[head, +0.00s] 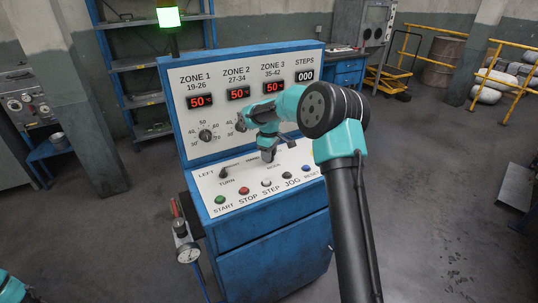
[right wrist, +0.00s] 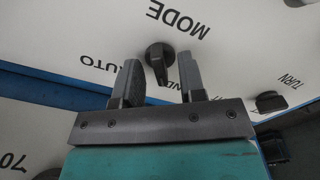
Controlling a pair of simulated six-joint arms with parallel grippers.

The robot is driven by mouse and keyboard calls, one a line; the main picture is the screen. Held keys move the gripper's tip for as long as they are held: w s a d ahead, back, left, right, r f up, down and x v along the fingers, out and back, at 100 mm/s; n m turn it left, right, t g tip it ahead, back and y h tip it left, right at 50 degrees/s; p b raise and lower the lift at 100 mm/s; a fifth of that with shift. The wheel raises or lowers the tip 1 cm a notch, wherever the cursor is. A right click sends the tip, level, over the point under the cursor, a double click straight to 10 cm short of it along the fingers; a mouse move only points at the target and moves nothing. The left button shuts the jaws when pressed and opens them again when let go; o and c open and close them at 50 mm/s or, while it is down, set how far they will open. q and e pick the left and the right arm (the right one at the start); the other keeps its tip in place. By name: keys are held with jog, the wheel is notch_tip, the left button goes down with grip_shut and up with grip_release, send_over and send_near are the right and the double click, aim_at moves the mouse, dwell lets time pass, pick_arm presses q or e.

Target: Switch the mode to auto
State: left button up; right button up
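The black mode knob (right wrist: 158,54) shows in the right wrist view, on the white sloped panel. The MODE label is above it, AUTO to its left and a partly covered label ending in ND to its right. I cannot tell which label its pointer faces. My right gripper (right wrist: 160,76) is open, with one finger on each side of the knob's lower part; contact is not visible. In the head view my right gripper (head: 268,153) is over the panel and hides the mode knob. My left gripper is out of view.
The panel (head: 225,202) also carries the turn knob (head: 223,172) and a row of buttons, including the red stop button (head: 244,191), in front of the gripper. The upright display board (head: 215,140) stands close behind.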

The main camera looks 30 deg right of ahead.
jog(key=shift+c, duration=0.5)
grip_shut()
jog(key=shift+m, duration=0.4)
jog(key=m, duration=0.9)
jog(key=shift+m, duration=2.1)
